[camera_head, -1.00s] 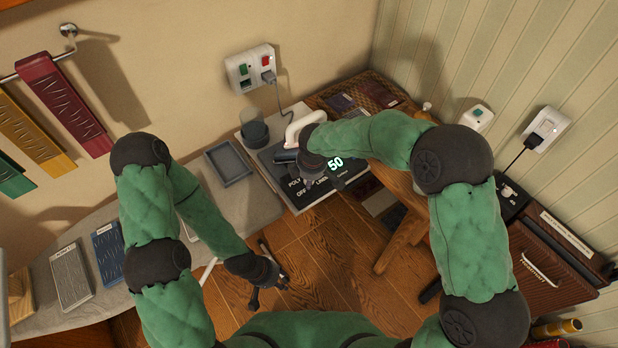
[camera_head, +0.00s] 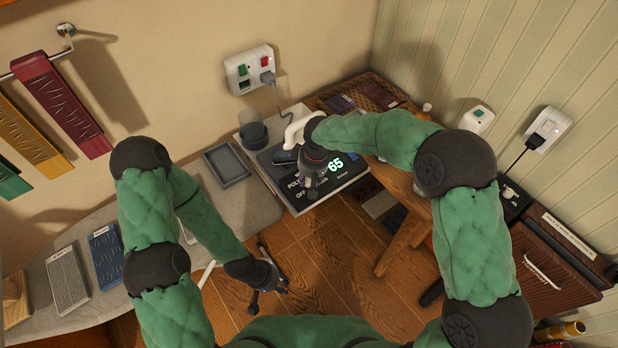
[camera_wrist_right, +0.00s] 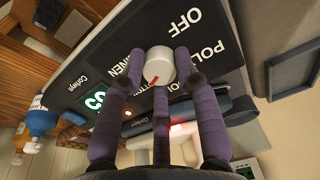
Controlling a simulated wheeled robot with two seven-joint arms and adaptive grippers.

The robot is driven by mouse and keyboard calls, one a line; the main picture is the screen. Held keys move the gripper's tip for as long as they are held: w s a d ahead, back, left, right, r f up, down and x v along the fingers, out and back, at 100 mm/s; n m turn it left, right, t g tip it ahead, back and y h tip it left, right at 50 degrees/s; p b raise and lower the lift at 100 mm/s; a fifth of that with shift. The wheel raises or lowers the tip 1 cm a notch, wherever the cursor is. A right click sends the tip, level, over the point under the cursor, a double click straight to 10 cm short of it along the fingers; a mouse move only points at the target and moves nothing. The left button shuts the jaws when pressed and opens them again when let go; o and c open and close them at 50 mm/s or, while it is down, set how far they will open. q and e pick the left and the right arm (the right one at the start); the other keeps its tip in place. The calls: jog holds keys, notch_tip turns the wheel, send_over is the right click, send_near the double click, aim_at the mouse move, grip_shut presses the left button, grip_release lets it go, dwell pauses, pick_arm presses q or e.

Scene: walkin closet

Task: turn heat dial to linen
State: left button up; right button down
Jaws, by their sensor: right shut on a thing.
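The heat dial (camera_wrist_right: 158,66) is a round white knob with a red mark, on a dark panel (camera_wrist_right: 218,50) with labels including OFF, POLY and one ending in "NEN". In the right wrist view the red mark lies on the dial's lower left. My right gripper (camera_head: 312,183) is shut on the dial, with purple fingers at its sides; in the head view the gripper hides the dial. The lit display (camera_head: 335,164) reads 65 in the head view. My left gripper (camera_head: 268,291) is empty over the floor, its fingers apart.
A white handle (camera_head: 300,128) and a dark cup (camera_head: 253,133) stand at the panel's back. A grey tray (camera_head: 227,165) lies left of it. A wooden stool (camera_head: 408,225) stands close on the right. Wall sockets (camera_head: 250,69) are behind.

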jog(key=m, duration=0.5)
jog(key=shift+d+m+y, duration=0.15)
jog(key=shift+m+y, duration=0.15)
jog(key=m, duration=0.5)
jog(key=shift+s+f, duration=0.15)
jog(key=shift+s, duration=0.05)
jog(key=shift+f+y, duration=0.1)
jog(key=shift+y, duration=0.2)
jog(key=c, duration=0.9)
grip_release()
jog(key=shift+s, duration=0.1)
jog(key=shift+r, duration=0.25)
jog(key=shift+r, duration=0.3)
jog(key=v, duration=1.1)
